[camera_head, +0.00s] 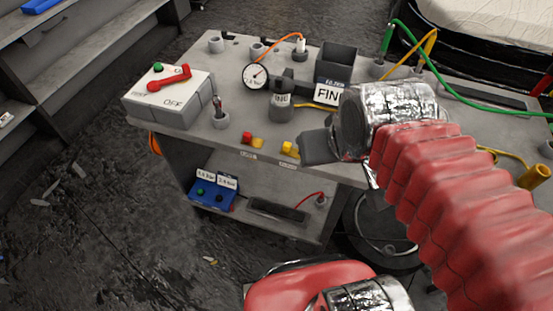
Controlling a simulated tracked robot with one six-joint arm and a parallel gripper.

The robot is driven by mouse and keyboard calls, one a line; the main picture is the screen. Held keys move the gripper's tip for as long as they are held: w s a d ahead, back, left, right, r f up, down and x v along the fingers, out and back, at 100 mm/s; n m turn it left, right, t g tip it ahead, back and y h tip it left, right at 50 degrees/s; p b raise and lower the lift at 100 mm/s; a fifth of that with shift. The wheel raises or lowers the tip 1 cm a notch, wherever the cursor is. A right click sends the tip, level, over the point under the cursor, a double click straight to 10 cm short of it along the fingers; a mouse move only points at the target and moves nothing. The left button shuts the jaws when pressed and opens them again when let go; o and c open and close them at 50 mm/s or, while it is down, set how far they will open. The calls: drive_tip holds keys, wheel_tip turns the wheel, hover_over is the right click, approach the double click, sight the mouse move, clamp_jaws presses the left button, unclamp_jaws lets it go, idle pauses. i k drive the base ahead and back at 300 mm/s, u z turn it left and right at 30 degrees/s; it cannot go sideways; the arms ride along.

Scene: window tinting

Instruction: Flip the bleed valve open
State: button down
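A red lever (169,79) lies slantwise on top of a light grey box (165,100) at the left end of the workbench. Its top bears the word OFF and a green button (158,67). No label that I can read names a bleed valve, so I cannot tell whether this lever is it. My gripper (318,147) shows as dark grey blocks left of my silver-wrapped wrist, over the front edge of the bench. It is well to the right of the lever and apart from it. Its fingertips are not clear enough to tell open from shut.
The workbench (232,85) carries a round gauge (256,76), a dark weight-like canister (283,101), a dark open bin (336,63) with a label, and small red and yellow pieces (250,141). Orange, yellow and green hoses cross it. A lower shelf holds a blue block (211,192).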

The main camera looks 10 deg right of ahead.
sight(287, 146)
drive_tip(key=u, duration=0.2)
drive_tip(key=k, duration=0.65)
drive_tip(key=u, duration=0.65)
drive_tip(key=k, duration=0.7)
drive_tip(key=z, duration=0.05)
drive_tip(key=i, duration=1.5)
drive_tip(key=u, duration=0.65)
drive_tip(key=i, duration=0.35)
drive_tip(key=u, duration=0.25)
